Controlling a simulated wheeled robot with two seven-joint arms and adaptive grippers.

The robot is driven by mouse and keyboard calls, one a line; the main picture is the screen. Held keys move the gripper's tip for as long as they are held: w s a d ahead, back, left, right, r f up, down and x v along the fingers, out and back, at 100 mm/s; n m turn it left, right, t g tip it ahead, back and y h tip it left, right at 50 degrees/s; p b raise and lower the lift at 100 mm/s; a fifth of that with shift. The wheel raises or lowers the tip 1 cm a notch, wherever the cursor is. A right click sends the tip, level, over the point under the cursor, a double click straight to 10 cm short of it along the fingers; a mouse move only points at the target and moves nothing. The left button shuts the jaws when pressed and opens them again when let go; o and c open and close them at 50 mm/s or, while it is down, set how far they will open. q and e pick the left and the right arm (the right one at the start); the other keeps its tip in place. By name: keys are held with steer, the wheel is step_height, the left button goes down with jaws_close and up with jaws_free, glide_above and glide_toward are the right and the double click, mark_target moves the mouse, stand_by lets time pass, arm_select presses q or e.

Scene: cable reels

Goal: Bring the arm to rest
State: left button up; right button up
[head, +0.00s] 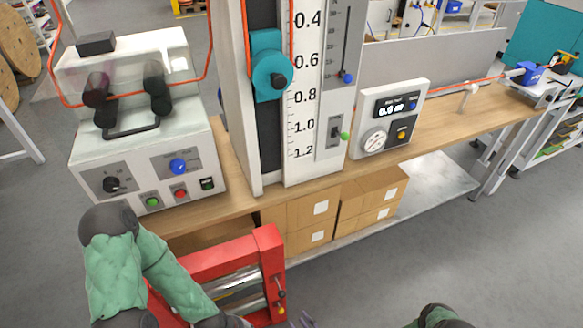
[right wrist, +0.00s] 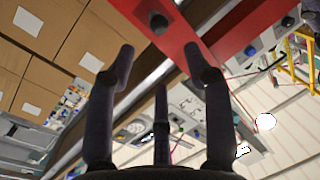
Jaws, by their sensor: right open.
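My right gripper (right wrist: 159,58) fills the middle of the right wrist view with its dark fingers spread and nothing between them. A small dark part of it (head: 303,320) shows at the bottom edge of the head view, just right of the red frame (head: 268,262). In the right wrist view the red frame (right wrist: 178,22) lies beyond the fingertips; whether they touch it I cannot tell. My left arm (head: 125,268), in green padding, bends in front of the red frame at the lower left. Its gripper is out of the picture. A bit of my right arm (head: 436,316) shows at the bottom right.
A wooden bench (head: 458,122) carries a white control box (head: 140,135), a tall scale post (head: 303,110) and a white meter box (head: 390,118). Cardboard boxes (head: 312,216) stand beneath it. An orange cable (head: 450,88) runs along it. The floor (head: 400,262) at right is clear.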

steer(key=w+d+f+g+h, duration=0.1)
steer(key=w+d+f+g, duration=0.2)
steer(key=g, duration=0.4)
steer(key=s+r+m+g+h, duration=0.3)
steer(key=s+r+m+g, duration=0.3)
steer(key=s+r+g, duration=0.1)
steer(key=shift+s+r+g+h, duration=0.4)
steer(key=shift+r+g, duration=0.2)
steer(key=shift+g, duration=0.1)
steer(key=shift+d, duration=0.1)
